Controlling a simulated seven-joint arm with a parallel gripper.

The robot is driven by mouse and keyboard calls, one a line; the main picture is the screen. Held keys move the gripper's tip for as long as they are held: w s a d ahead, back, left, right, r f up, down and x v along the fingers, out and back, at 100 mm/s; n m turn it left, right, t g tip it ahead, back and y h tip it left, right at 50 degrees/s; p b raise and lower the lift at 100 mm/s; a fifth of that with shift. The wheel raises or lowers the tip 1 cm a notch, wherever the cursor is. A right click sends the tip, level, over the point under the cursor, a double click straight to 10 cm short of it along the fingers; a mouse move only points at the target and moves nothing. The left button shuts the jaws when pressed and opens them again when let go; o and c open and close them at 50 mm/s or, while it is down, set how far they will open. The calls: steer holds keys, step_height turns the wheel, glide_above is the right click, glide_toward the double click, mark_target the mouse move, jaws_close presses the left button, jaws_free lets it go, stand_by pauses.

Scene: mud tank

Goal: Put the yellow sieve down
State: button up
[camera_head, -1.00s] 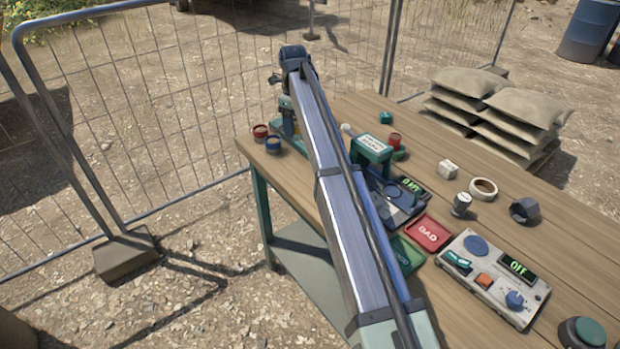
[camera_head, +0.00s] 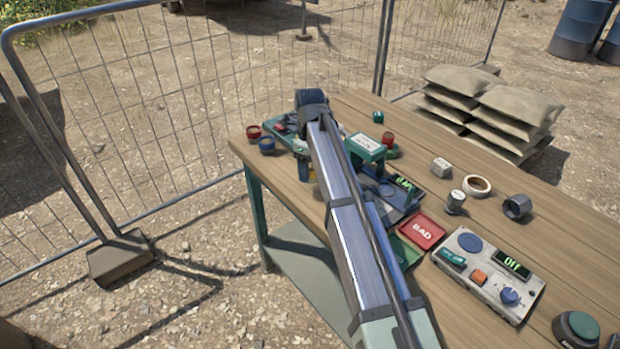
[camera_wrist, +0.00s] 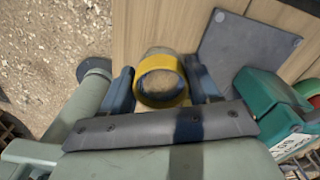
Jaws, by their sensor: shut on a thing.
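The yellow sieve (camera_wrist: 160,99) shows in the wrist view as a yellow ring between the two dark fingers of my gripper (camera_wrist: 162,82). The fingers are shut on its sides. The wooden table top lies beyond it, near the table's left edge. I cannot tell whether the sieve touches the table. In the head view my arm hides most of the gripper, and only a small patch of yellow shows beside the arm.
A grey plate (camera_wrist: 240,48) and a green device (camera_wrist: 268,110) lie to the right in the wrist view. In the head view, red (camera_head: 254,132) and blue (camera_head: 266,145) pots stand left of the arm. A red BAD tray (camera_head: 421,232) and control box (camera_head: 487,272) are to the right.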

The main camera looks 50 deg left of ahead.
steer(key=shift+f, duration=2.05)
steer(key=shift+f, duration=0.1)
steer(key=o, duration=1.1)
step_height(320, 180, up, 12)
steer(key=shift+r, duration=0.15)
